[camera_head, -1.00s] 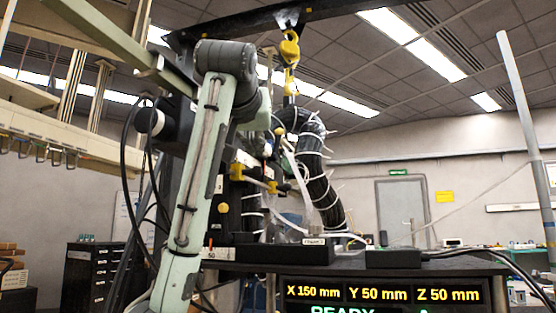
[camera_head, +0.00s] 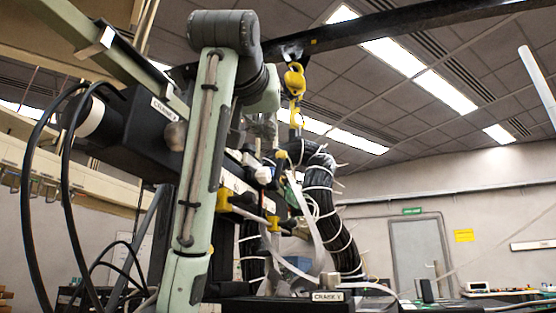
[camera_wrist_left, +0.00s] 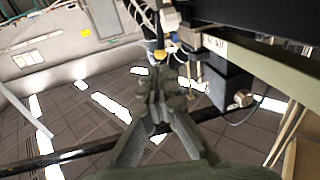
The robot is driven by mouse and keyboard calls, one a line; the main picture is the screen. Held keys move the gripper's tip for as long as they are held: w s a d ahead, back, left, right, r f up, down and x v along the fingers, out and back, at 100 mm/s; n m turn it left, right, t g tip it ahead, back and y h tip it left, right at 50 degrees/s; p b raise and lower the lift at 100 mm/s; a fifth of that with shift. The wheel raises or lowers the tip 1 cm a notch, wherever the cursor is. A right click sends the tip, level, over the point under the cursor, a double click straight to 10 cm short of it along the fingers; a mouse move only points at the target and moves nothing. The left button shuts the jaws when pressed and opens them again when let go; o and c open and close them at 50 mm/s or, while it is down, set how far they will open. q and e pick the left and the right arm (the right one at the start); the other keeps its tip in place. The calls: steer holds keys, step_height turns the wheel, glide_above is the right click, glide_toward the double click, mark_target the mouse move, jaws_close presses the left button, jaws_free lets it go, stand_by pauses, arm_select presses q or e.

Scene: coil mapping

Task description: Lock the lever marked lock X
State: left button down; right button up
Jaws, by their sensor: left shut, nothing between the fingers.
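No lock X label can be read in these views, so I cannot single out that lever. The dark machine carries a box labelled CRANK X (camera_head: 168,112) at the left, and a plate labelled CRANK Y (camera_head: 327,296) low in front. Yellow fittings (camera_head: 273,223) and a white knob (camera_head: 263,174) sit on its middle. My left gripper (camera_wrist_left: 157,82) is shut and empty in the left wrist view, its fingertips pointing towards a small yellow part (camera_wrist_left: 160,56); whether they touch cannot be told. In the head view my left arm largely hides it. My right gripper is not in view.
A yellow hook (camera_head: 295,80) hangs from a dark overhead beam (camera_head: 390,30). A thick black ribbed hose (camera_head: 345,240) curves down right of the fittings. Black cables (camera_head: 65,170) loop at the left. Open space lies to the right, before the grey door (camera_head: 419,258).

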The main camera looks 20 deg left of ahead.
arm_select(q)
steer(key=p, duration=0.3)
glide_toward(280, 163)
steer(key=w, duration=0.3)
steer(key=shift+w+a+r+p, duration=0.1)
steer(key=shift+w+a+p, duration=0.2)
steer(key=shift+w, duration=0.65)
steer(key=shift+w+a+r+p, duration=0.1)
steer(key=shift+w+a+p, duration=0.15)
steer(key=shift+w, duration=0.7)
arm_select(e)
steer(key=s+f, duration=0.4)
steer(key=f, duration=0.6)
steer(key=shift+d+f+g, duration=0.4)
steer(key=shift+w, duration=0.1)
arm_select(q)
steer(key=shift+w, duration=0.1)
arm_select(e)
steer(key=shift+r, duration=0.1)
